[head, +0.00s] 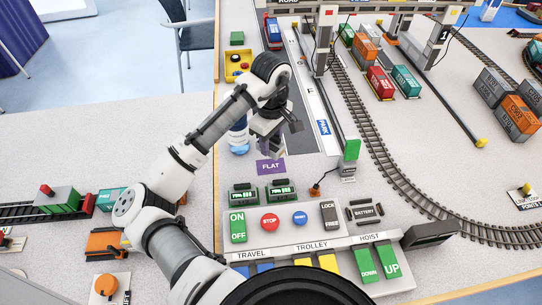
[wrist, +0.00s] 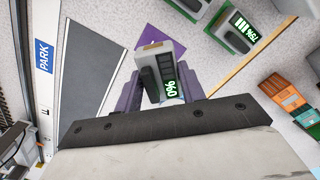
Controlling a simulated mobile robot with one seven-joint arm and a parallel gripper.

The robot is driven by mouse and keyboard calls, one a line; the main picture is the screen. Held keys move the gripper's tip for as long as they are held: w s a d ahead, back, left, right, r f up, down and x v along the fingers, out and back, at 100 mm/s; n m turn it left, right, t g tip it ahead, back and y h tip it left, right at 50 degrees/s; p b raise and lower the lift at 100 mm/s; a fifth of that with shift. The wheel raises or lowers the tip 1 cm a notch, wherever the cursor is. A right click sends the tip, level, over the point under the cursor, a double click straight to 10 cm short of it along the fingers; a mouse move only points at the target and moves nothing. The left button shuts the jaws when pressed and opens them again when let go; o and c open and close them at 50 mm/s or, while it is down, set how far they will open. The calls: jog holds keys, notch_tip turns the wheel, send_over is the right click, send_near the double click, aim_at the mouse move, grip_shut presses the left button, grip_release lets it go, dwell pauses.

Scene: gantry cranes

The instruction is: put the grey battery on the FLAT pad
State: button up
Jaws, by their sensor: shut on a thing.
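My gripper (head: 273,148) is shut on the grey battery (wrist: 148,75), which shows between its purple-grey fingers in the wrist view. The battery has a dark grip strip and a green 0% readout. In the head view the arm and fingers mostly hide it. The purple FLAT pad (head: 270,168) lies on the table just below the gripper in the head view. In the wrist view the pad (wrist: 150,42) shows behind the battery, partly covered by it. I cannot tell whether the battery touches the pad.
Two units with green readouts (head: 243,193) (head: 281,191) stand just in front of the pad. One reads 79% in the wrist view (wrist: 239,28). The control panel (head: 300,236) with its BATTERY bay (head: 364,211) is nearer me. Crane rails and a PARK strip (head: 323,127) run to the right.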

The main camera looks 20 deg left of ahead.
aim_at(271, 143)
jog(key=shift+f+p, duration=0.3)
jog(key=shift+f, duration=3.1)
jog(key=shift+f, duration=0.15)
jog(key=o, duration=1.1)
jog(key=shift+r, duration=0.2)
notch_tip(271, 143, up, 12)
jog(key=shift+b, duration=0.6)
